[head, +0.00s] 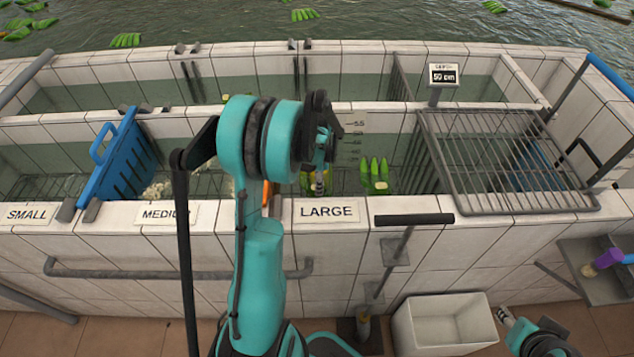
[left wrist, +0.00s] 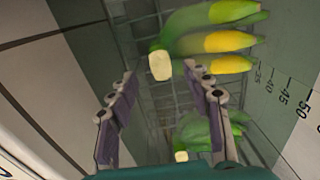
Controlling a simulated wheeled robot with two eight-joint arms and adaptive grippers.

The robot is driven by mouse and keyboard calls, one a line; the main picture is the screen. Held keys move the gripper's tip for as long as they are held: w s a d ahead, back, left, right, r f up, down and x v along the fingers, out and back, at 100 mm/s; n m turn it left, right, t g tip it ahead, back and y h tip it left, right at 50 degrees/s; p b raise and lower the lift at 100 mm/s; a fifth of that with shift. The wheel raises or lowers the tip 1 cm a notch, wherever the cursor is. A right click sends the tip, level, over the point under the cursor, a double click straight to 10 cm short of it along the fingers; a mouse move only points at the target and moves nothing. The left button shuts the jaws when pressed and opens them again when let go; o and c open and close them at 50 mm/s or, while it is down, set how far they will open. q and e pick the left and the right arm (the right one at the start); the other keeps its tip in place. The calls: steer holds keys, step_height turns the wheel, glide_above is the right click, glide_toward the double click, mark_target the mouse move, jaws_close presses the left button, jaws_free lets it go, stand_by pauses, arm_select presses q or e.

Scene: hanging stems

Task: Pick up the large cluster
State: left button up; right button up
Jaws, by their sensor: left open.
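A yellow-tipped green banana cluster (left wrist: 215,42) with a pale cut stem lies in the basin beyond my left fingertips in the left wrist view. A second green cluster (left wrist: 200,132) is lower, partly hidden behind the right-hand finger. My left gripper (left wrist: 158,85) is open, with nothing between its purple-padded fingers. In the head view, my left gripper (head: 320,182) points down into the compartment behind the LARGE label (head: 326,211) and hides much of one cluster. Another green cluster (head: 375,176) stands to its right. My right gripper (head: 507,318) is low at the lower right, outside the basin.
A blue slotted divider (head: 117,160) stands to the left. A wire rack (head: 510,160) covers the basin's right part. A depth scale (head: 354,135) is on the back wall. A white bin (head: 443,322) stands on the floor in front.

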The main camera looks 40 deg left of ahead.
arm_select(q)
step_height(320, 180, down, 3)
steer(key=shift+w+a+f+b, duration=0.1)
steer(key=shift+b, duration=0.35)
steer(key=shift+c, duration=0.3)
jaws_close()
steer(key=shift+r, duration=0.2)
